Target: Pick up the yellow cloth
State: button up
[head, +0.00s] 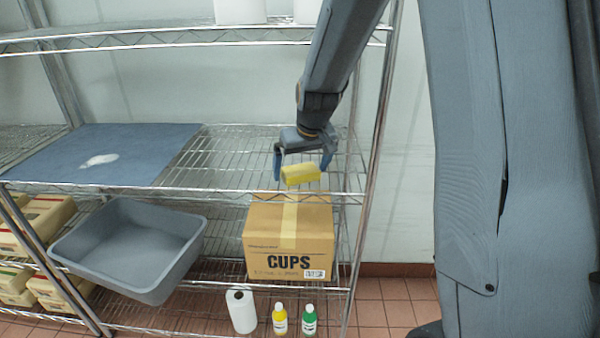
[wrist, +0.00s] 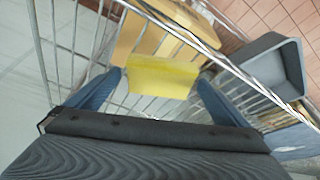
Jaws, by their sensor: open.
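The yellow cloth (head: 301,174) is a small folded block on the wire shelf of the rack, near its right end and close to the front edge. It also shows in the wrist view (wrist: 163,77), lying ahead of my gripper. My gripper (head: 302,166) is open and points down at the cloth in the head view. In the wrist view its blue fingers (wrist: 158,88) stand apart, one on each side of the cloth. Neither finger visibly presses on it. How far the fingertips are above the wires is hard to tell.
A cardboard CUPS box (head: 262,247) stands on the shelf below. A grey tub (head: 140,285) sits to its left. A blue mat (head: 110,143) with a white item (head: 98,160) covers the shelf's left part. A paper roll (head: 241,311) and bottles (head: 280,320) stand low down.

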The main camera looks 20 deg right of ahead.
aim_at(300, 168)
jog(key=c, duration=1.1)
jog(key=shift+r, duration=0.1)
jog(key=shift+w+r+b, duration=0.1)
jog(key=shift+r+b, duration=0.2)
jog(key=shift+r, duration=0.1)
jog(key=b+v, duration=0.1)
jog(key=v, duration=0.1)
jog(key=shift+r, duration=0.35)
jog(key=s+b, duration=0.1)
jog(key=s, duration=0.4)
jog(key=s+d+b, duration=0.1)
jog(key=s+b, duration=0.1)
jog(key=s, duration=0.4)
jog(key=s+b, duration=0.1)
jog(key=s, duration=0.5)
jog(key=shift+s+d+b, duration=0.15)
jog(key=shift+b, duration=0.2)
